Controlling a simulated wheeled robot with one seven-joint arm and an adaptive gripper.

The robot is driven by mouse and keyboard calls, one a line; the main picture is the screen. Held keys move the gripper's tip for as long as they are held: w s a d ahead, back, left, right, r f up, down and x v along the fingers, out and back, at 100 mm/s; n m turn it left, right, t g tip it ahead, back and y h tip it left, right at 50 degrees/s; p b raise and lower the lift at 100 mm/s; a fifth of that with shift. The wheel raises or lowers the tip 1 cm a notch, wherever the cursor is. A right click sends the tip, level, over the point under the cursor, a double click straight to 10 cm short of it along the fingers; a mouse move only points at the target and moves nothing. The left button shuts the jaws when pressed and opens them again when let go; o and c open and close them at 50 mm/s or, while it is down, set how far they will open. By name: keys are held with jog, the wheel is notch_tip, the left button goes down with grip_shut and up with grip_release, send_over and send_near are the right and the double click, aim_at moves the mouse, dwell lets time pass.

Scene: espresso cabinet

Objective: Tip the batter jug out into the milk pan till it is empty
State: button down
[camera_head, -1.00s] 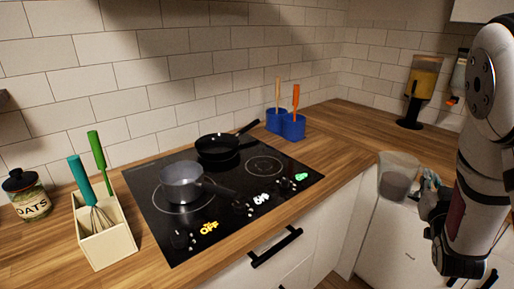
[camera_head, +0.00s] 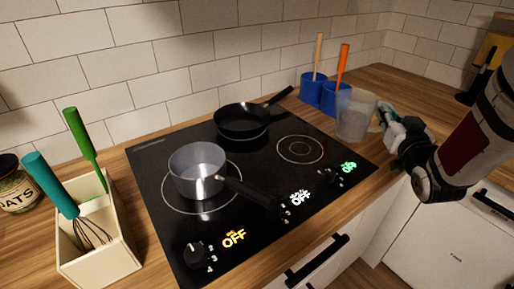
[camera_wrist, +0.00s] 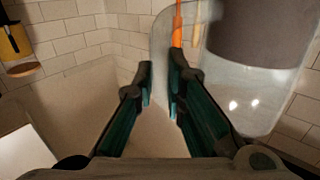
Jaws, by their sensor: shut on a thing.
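The batter jug (camera_head: 355,116) is a clear, see-through jug, held roughly upright by my gripper (camera_head: 387,117) at the right rear of the hob. In the wrist view, my gripper (camera_wrist: 160,88) is shut on the jug's side or handle, and the jug (camera_wrist: 275,75) fills the upper right. Dark content shows through its wall there; how full it is I cannot tell. The milk pan (camera_head: 197,172) is a grey saucepan on the left front ring, its black handle pointing right and toward me. The jug is well to the right of the pan, apart from it.
A black frying pan (camera_head: 243,121) sits on the back ring. Blue utensil pots (camera_head: 312,91) stand behind the jug. A cream utensil box (camera_head: 98,258) with whisk is at left, beside an oats jar (camera_head: 16,187). The right front ring (camera_head: 300,149) is clear.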

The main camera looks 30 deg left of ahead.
jog(key=a+r+n+g+y, duration=0.1)
jog(key=a, duration=0.2)
jog(key=s+a+r+n+y+b, duration=0.1)
jog(key=a, duration=0.3)
jog(key=s+a+n+g+y+b, duration=0.1)
jog(key=a+y, duration=0.1)
jog(key=a, duration=0.2)
jog(key=shift+s+a+r+g, duration=0.1)
jog(key=shift+s+r+g, duration=0.1)
jog(key=shift+r+g, duration=0.15)
jog(key=s+a+r+n+g+y+b, duration=0.2)
jog(key=s+a+n+g+y+b, duration=0.15)
jog(key=a, duration=0.45)
jog(key=s+a+f+b, duration=0.1)
jog(key=s+f+b, duration=0.1)
jog(key=f, duration=0.3)
jog(key=s+a+f+g+b, duration=0.1)
jog(key=s+a+f+b, duration=0.1)
jog(key=f+b, duration=0.2)
notch_tip(320, 180, down, 3)
jog(key=shift+a+r+n+b, duration=0.2)
jog(key=shift+a+n+b, duration=0.05)
jog(key=shift+n+b, duration=0.15)
jog(key=shift+r+y, duration=0.1)
jog(key=shift+y, duration=0.15)
